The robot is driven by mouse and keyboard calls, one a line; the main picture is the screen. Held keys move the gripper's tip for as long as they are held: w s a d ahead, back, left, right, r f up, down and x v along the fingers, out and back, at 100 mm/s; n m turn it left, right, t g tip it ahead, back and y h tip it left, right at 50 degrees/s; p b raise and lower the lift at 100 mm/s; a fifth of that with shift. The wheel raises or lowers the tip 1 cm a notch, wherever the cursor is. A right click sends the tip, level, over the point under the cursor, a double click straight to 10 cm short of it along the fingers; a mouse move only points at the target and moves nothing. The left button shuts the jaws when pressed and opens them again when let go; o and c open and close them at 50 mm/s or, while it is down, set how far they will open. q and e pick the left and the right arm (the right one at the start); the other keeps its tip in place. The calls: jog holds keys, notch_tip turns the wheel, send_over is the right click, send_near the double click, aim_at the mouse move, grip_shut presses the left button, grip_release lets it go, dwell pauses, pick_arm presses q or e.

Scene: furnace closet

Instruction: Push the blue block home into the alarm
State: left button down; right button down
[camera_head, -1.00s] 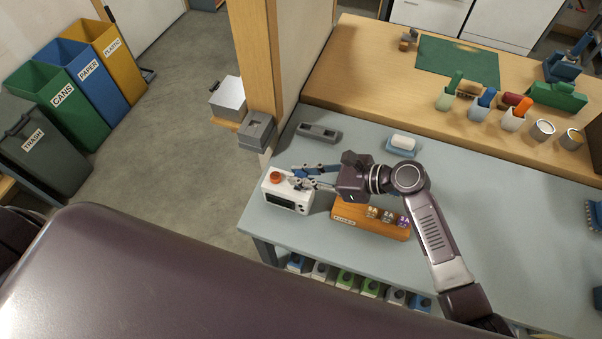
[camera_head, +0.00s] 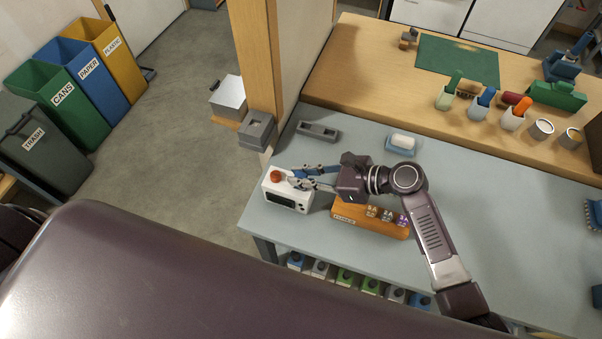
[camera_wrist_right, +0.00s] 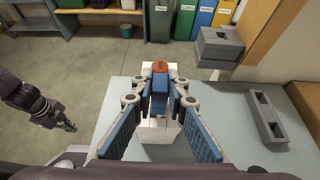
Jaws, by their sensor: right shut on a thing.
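The alarm (camera_head: 289,199) is a white box with a dark front panel and a red button (camera_head: 276,176) on top, on the left end of the grey-blue table. My right gripper (camera_head: 298,180) is low over the alarm's top, behind and right of the button. In the right wrist view, the right gripper (camera_wrist_right: 160,92) is shut on the blue block (camera_wrist_right: 159,85), with the white alarm (camera_wrist_right: 158,133) beneath. How deep the block sits in the alarm is hidden by the fingers. My left gripper (camera_wrist_right: 67,125) shows at the left of the wrist view, away from the alarm; its opening is unclear.
An orange fuse holder (camera_head: 370,219) with several fuses stands right of the alarm. A grey slotted tray (camera_head: 318,132) and a white-topped blue item (camera_head: 402,143) lie behind. A grey box (camera_head: 257,131) is by the post.

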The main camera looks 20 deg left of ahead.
jog(key=shift+f+b, duration=0.55)
jog(key=shift+f, duration=0.75)
jog(key=c, duration=1.8)
grip_release()
jog(key=shift+d+r+p, duration=0.3)
jog(key=shift+d+p, duration=0.15)
jog(key=shift+p, duration=0.05)
jog(key=p+v, duration=0.3)
jog(key=v, duration=0.4)
jog(key=shift+f, duration=0.1)
